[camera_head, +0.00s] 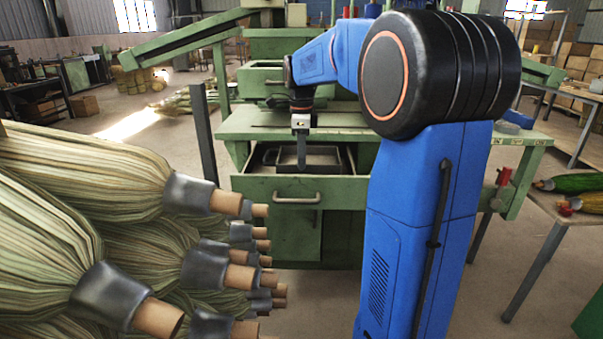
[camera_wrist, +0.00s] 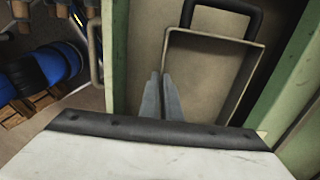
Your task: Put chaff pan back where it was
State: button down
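The chaff pan (camera_head: 325,152) is a shallow grey, dark-rimmed pan inside the open green drawer (camera_head: 262,190) of the workbench. In the wrist view the pan (camera_wrist: 212,75) shows its pale inside, thin walls and a dark loop handle (camera_wrist: 250,10) at the top. My gripper (camera_head: 301,168) reaches down into the drawer at the pan. In the wrist view its two grey fingertips (camera_wrist: 161,76) are close together at the pan's left wall and appear shut on that thin wall. The pan's lower part is hidden behind the gripper body.
The green bench top (camera_head: 240,123) overhangs the drawer. The drawer's handle (camera_head: 297,199) sticks out in front. Bundled brooms (camera_head: 90,170) fill the left foreground. A side table (camera_head: 565,210) stands at the right.

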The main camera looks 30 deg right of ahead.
aim_at(302, 172)
jog(key=shift+f, duration=2.3)
jog(key=shift+f, duration=0.1)
jog(key=c, duration=2)
grip_release()
notch_tip(302, 172, up, 12)
jog(key=shift+r, duration=0.1)
jog(key=s+a+f+n+t, duration=0.1)
jog(key=s+a+f+n, duration=0.1)
jog(key=s+a+n, duration=0.5)
jog(key=s+a+f+n+t, duration=0.1)
jog(key=s+a+f+n, duration=0.3)
jog(key=s, duration=0.5)
jog(key=s+a+f+n+t, duration=0.1)
jog(key=s+a+f+n, duration=0.1)
jog(key=s+f+n, duration=0.3)
jog(key=s+a+f+n+t, duration=0.1)
jog(key=s+a+f+n, duration=0.1)
jog(key=s+f+n, duration=0.4)
jog(key=s+n, duration=0.2)
jog(key=s, duration=0.1)
jog(key=shift+s+a+f+n+t, duration=0.15)
jog(key=shift+a+f+n+t, duration=0.05)
jog(key=shift+a+n+t, duration=0.2)
